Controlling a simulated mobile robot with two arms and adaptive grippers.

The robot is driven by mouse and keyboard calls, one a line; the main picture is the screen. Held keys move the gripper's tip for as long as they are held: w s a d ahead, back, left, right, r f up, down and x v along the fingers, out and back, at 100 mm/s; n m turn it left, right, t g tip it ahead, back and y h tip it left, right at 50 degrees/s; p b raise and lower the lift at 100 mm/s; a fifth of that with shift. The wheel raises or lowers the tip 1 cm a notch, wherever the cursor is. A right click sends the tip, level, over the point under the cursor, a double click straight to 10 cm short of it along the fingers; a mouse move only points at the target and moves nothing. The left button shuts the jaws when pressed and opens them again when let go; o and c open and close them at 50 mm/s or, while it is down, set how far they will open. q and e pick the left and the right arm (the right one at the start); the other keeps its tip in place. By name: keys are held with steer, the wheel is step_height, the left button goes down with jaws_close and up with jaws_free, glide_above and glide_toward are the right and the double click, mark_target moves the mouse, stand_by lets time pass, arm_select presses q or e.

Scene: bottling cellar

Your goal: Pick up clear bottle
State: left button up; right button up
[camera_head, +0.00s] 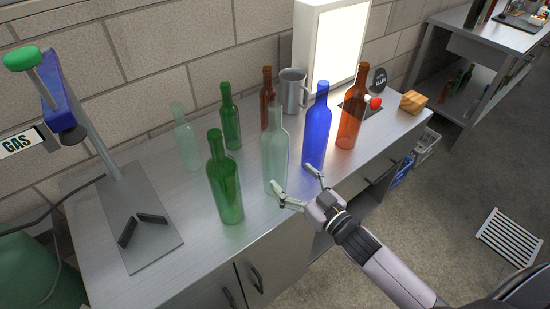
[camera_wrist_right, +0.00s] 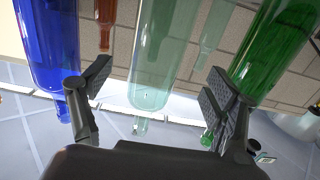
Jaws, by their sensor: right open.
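A clear, pale green-tinted bottle (camera_head: 273,160) stands upright near the front of the metal counter. A second clear bottle (camera_head: 186,140) stands farther back and left. My right gripper (camera_head: 293,178) is open and empty, low at the counter's front edge, just in front of the nearer clear bottle. In the right wrist view the nearer clear bottle (camera_wrist_right: 160,60) lies straight ahead between the spread fingers of the gripper (camera_wrist_right: 155,105). I cannot tell whether they touch it. The farther clear bottle (camera_wrist_right: 213,28) shows behind. My left gripper is out of view.
A blue bottle (camera_head: 317,130) stands close right of the gripper and a green bottle (camera_head: 225,185) close left. Another green bottle (camera_head: 230,120), two brown bottles (camera_head: 351,110) (camera_head: 266,100), a metal mug (camera_head: 293,95) and a light box (camera_head: 330,45) are also on the counter (camera_head: 190,270).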

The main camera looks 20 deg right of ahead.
mark_target(283, 169)
steer(key=x, duration=0.3)
steer(key=shift+w, duration=0.25)
steer(key=x, duration=0.2)
steer(key=p+x, duration=0.1)
steer(key=x, duration=0.2)
steer(key=shift+f, duration=0.25)
steer(key=shift+s, duration=0.1)
steer(key=shift+d, duration=0.1)
steer(key=shift+c, duration=0.2)
steer(key=shift+c, duration=0.6)
steer(key=c, duration=1.5)
steer(key=shift+r, duration=0.1)
